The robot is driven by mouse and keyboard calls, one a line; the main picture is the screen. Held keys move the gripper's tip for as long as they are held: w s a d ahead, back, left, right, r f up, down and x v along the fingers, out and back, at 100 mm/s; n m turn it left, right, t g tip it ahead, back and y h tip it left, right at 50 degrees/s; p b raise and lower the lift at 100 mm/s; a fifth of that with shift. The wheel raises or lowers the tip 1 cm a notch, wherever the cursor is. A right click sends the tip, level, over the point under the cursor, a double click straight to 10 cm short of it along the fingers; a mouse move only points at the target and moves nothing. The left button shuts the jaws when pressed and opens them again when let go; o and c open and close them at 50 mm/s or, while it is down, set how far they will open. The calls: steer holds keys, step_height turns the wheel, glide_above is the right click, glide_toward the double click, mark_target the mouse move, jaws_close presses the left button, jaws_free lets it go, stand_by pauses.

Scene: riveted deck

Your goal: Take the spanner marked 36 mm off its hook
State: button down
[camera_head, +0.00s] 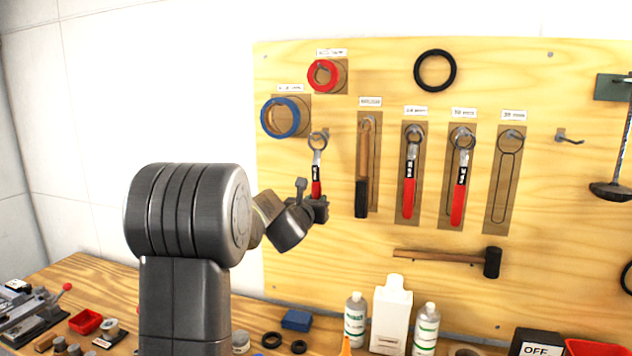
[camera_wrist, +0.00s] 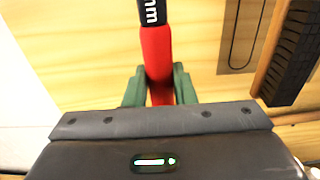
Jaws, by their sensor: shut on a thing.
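My gripper (camera_head: 318,207) is shut on the red handle of a spanner (camera_head: 317,170), low on the handle. In the wrist view, my green fingers (camera_wrist: 159,88) sit on both sides of the handle (camera_wrist: 156,55); the dark band above it shows "mm", its number out of frame. The spanner is upright, its ring end up by a small hook (camera_head: 325,132) left of the outlined row. I cannot tell whether the ring is still on that hook. The rightmost outline (camera_head: 506,185) has a bare hook and a label too blurred to read surely.
Two red-handled spanners (camera_head: 409,190) (camera_head: 460,190) and a black-handled tool (camera_head: 362,185) hang to the right. Blue tape (camera_head: 268,122) and red tape (camera_head: 312,78) hang above. A mallet (camera_head: 440,257) is below. Bottles (camera_head: 391,315) stand on the bench.

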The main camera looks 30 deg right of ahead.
steer(key=b+v, duration=0.2)
steer(key=v, duration=0.5)
steer(key=shift+a+r+b, duration=0.2)
steer(key=shift+r+b, duration=0.05)
steer(key=shift+b, duration=0.05)
stand_by(0.9)
steer(key=shift+s, duration=0.15)
steer(key=b+v, duration=0.1)
steer(key=v, duration=0.7)
stand_by(0.7)
